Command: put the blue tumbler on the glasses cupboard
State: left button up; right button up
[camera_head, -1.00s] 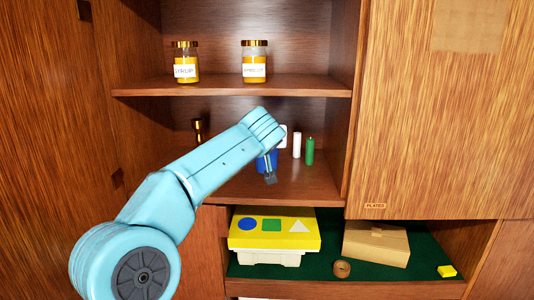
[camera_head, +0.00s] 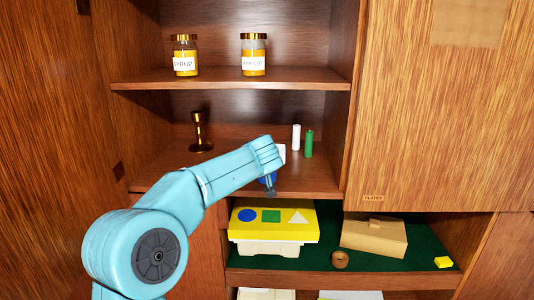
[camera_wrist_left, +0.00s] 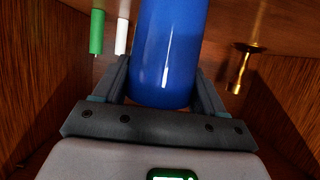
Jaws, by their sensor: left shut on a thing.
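The blue tumbler (camera_wrist_left: 165,55) stands between the two fingers of my left gripper (camera_wrist_left: 163,88) in the left wrist view. The fingers are shut on it. I cannot tell whether the tumbler touches the shelf. A door labelled PLATES (camera_head: 440,120) is closed at the right. I see no label reading glasses. My right gripper is not in view.
A brass candlestick (camera_head: 200,132), a white candle (camera_head: 296,138) and a green candle (camera_head: 309,144) stand on the same shelf. Two jars, syrup (camera_head: 185,56) and apricot (camera_head: 253,55), stand above. Below are a shape-sorter box (camera_head: 272,226), a cardboard box (camera_head: 374,236), a tape roll (camera_head: 340,259) and a yellow block (camera_head: 443,262).

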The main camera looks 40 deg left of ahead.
pick_arm(q)
jog(key=shift+f, duration=0.1)
jog(key=o, duration=1.2)
jog(key=shift+w+f, duration=0.15)
jog(key=shift+w, duration=0.05)
jog(key=shift+o, duration=0.2)
jog(key=shift+s, duration=0.1)
jog(key=shift+d+r, duration=0.1)
jog(key=shift+r, duration=0.25)
jog(key=b+v, duration=0.1)
jog(key=v, duration=1.1)
jog(key=shift+f, duration=0.1)
